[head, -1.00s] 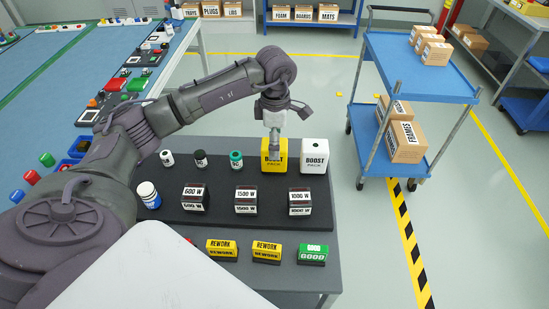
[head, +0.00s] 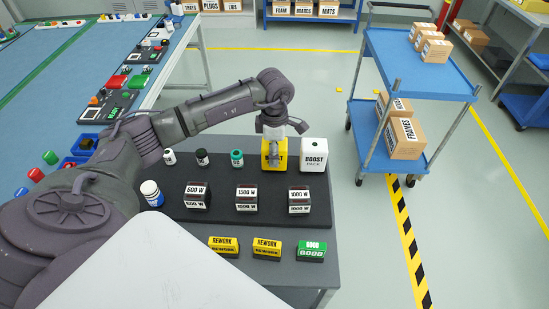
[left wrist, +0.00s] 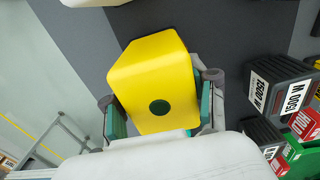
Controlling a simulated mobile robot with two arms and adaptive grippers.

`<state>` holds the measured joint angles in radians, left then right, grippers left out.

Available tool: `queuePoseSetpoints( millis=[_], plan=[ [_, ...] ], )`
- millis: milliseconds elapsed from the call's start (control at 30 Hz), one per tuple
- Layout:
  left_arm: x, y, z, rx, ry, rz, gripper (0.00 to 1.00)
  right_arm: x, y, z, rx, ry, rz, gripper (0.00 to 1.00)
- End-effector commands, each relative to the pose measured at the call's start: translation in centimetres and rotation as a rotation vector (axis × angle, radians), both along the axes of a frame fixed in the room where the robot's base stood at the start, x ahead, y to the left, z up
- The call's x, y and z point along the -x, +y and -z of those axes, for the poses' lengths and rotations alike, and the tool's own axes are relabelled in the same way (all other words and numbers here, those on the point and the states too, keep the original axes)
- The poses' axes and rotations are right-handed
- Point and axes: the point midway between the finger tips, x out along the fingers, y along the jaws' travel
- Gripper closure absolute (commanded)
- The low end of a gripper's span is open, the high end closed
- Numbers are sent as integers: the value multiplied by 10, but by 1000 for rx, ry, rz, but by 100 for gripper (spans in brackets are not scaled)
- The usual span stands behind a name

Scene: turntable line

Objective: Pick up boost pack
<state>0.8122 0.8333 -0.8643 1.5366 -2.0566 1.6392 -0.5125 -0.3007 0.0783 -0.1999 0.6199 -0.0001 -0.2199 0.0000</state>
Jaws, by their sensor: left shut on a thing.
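The yellow boost pack (head: 281,163) is a box at the back right of the dark mat, its label partly hidden by my gripper. My left gripper (head: 274,153) reaches down over it from above and is shut on it. In the left wrist view the yellow pack (left wrist: 150,70), with a dark green dot, sits between the two fingers of the gripper (left wrist: 160,108). I cannot tell whether the pack is clear of the mat. A white boost pack (head: 314,158) stands upright just to the right, apart from the yellow one.
The dark mat (head: 225,215) also bears small bottles (head: 237,158) on the left and a row of wattage blocks (head: 246,198) in front. Rework and good blocks (head: 267,247) line the table's front. A blue cart (head: 410,70) with boxes stands to the right across free floor.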

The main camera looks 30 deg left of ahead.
Motion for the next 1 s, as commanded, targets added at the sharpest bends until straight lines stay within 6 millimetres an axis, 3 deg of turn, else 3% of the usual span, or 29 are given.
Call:
queuePoseSetpoints(
  millis=[33, 167, 533, 1000],
  plan=[
    [0, 0, 0, 0, 0, 0, 81, 0, 0, 0, 0, 0, 0, 60],
    [0, 0, 0, 0, 0, 0, 100, 0, 0, 0, 0, 0, 0, 60],
    [-2, 0, -8, 1, -6, -1, 100, -1, 0, 2, 0, -1, 0, 60],
    [-2, 0, -84, 1, -8, 0, 100, -1, 0, 24, 1, -1, 0, 60]
  ],
)
